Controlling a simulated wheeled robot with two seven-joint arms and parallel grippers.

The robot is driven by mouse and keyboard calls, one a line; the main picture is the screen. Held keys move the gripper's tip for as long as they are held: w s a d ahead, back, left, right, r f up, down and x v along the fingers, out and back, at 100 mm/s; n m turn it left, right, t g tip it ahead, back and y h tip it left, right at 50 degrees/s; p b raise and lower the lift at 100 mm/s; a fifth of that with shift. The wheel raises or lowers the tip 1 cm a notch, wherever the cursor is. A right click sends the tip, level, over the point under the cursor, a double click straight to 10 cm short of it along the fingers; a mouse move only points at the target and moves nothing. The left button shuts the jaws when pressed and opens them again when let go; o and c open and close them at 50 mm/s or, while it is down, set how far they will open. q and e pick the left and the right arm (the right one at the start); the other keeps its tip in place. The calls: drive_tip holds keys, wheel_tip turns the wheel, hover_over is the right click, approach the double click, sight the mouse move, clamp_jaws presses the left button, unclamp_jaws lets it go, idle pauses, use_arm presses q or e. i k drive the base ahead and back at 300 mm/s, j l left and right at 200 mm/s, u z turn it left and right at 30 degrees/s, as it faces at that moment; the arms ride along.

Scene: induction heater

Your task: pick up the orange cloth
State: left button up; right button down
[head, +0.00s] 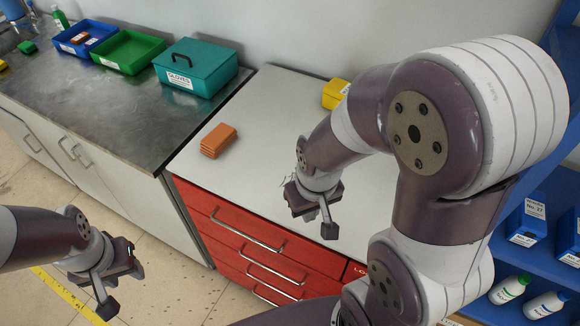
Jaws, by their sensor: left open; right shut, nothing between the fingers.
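The orange cloth (218,141) lies folded in a small stack on the white top of the red drawer cabinet, near its left side. My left gripper (106,296) is at the lower left, over the floor in front of the counter, open and empty, well apart from the cloth. My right gripper (325,216) is over the white top near its front edge, to the right of and nearer than the cloth. It is shut and holds nothing. Nothing covers the cloth.
A teal gloves box (196,80), a green tray (128,50) and a blue tray (84,38) stand on the metal counter (110,108). A yellow box (335,93) sits behind my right arm. Blue shelves with bottles (510,289) are at the right. The white top (262,120) around the cloth is clear.

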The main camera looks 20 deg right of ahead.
sight(213, 145)
drive_tip(key=i+j, duration=0.85)
drive_tip(key=j, duration=0.15)
